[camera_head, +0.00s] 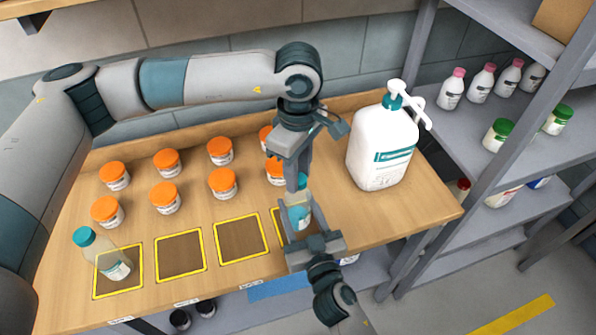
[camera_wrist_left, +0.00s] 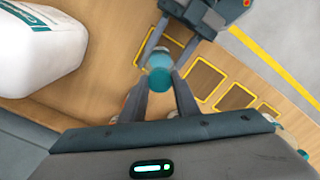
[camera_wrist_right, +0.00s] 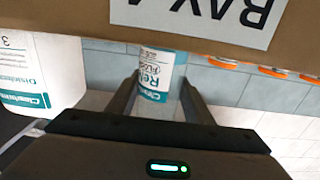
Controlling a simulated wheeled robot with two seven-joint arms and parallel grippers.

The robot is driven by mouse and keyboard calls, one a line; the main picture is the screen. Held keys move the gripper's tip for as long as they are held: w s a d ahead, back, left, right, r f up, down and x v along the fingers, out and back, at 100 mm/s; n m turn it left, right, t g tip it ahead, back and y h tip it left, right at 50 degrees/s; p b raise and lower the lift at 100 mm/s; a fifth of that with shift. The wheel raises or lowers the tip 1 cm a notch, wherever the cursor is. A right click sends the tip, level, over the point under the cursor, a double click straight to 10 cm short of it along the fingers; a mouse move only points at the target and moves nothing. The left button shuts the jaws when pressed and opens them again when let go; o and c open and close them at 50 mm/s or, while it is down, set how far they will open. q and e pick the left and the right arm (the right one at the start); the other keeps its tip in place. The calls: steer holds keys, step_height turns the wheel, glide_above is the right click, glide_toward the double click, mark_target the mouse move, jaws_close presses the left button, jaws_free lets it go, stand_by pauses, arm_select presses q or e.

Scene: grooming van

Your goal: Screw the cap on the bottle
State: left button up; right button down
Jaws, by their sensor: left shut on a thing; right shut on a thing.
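The bottle (camera_head: 299,216), clear with a teal and white label, stands at the rightmost yellow-framed square (camera_head: 277,228). My right gripper (camera_head: 298,222) is shut on its body from the front; the label (camera_wrist_right: 157,75) shows between the fingers in the right wrist view. My left gripper (camera_head: 300,180) points down from above and is shut on the teal cap (camera_wrist_left: 160,78) at the bottle's top. In the head view the cap is largely hidden by the fingers. I cannot tell whether it is seated on the neck.
Another bottle (camera_head: 110,258) with a teal cap stands in the leftmost square. Two squares between are empty. Several orange-lidded jars (camera_head: 165,198) stand behind. A large white pump bottle (camera_head: 383,150) is close on the right. Grey shelves (camera_head: 455,215) with bottles stand further right.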

arm_select(q)
steer(key=m, duration=0.5)
steer(key=shift+m, duration=0.4)
steer(key=m, duration=0.5)
steer(key=o, duration=1.2)
steer(key=shift+r, duration=2.25)
steer(key=shift+c, duration=0.5)
